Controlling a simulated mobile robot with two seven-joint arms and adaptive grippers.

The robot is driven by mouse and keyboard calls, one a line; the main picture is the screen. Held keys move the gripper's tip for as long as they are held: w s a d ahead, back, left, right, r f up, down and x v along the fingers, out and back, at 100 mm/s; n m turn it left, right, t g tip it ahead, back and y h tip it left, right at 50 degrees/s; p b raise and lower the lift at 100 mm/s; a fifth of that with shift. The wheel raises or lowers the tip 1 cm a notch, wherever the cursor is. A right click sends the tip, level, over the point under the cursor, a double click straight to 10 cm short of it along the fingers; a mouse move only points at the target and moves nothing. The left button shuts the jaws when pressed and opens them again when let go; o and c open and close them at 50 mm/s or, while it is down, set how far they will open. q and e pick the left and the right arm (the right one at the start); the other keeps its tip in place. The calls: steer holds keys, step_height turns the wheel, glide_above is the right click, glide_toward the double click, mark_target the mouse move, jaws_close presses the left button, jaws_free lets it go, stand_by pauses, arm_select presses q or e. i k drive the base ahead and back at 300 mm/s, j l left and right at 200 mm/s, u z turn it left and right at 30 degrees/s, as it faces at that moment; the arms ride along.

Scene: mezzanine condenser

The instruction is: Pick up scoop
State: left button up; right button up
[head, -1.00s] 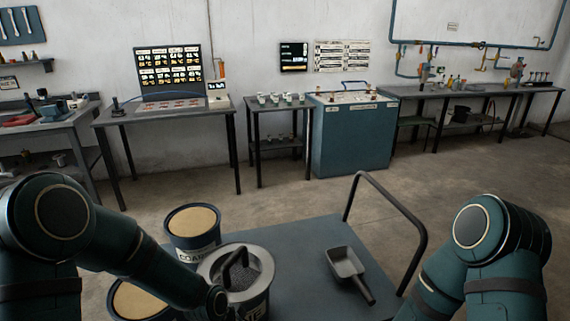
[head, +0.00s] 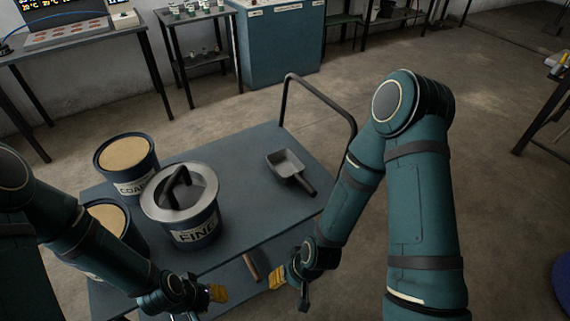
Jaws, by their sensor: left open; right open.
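The scoop (head: 285,163) is a grey metal pan with a dark handle. It lies on the right part of the blue-grey cart top (head: 255,208), its handle pointing towards the lower right. My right gripper (head: 287,284) is open and empty, with yellow finger pads, in front of the cart's near edge and below the scoop in the picture. My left gripper (head: 214,297) is open and empty at the bottom of the view, left of the right one and well away from the scoop. Nothing covers the scoop.
A bucket marked FINE (head: 195,228) with a lid and black handle stands left of the scoop. A COARSE bucket (head: 130,172) and another tan-filled bucket (head: 108,219) stand further left. The cart's dark push rail (head: 318,84) rises behind. A brown-handled tool (head: 252,267) shows on the lower shelf.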

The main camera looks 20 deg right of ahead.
mark_target(283, 163)
steer(key=i+l+u, duration=0.1)
steer(key=l+u, duration=0.3)
steer(key=l, duration=0.8)
steer(key=l+u, duration=0.45)
steer(key=l, duration=0.7)
steer(key=i+l+u, duration=0.15)
steer(key=l, duration=0.2)
steer(key=i+l+u, duration=0.15)
steer(key=l, duration=0.25)
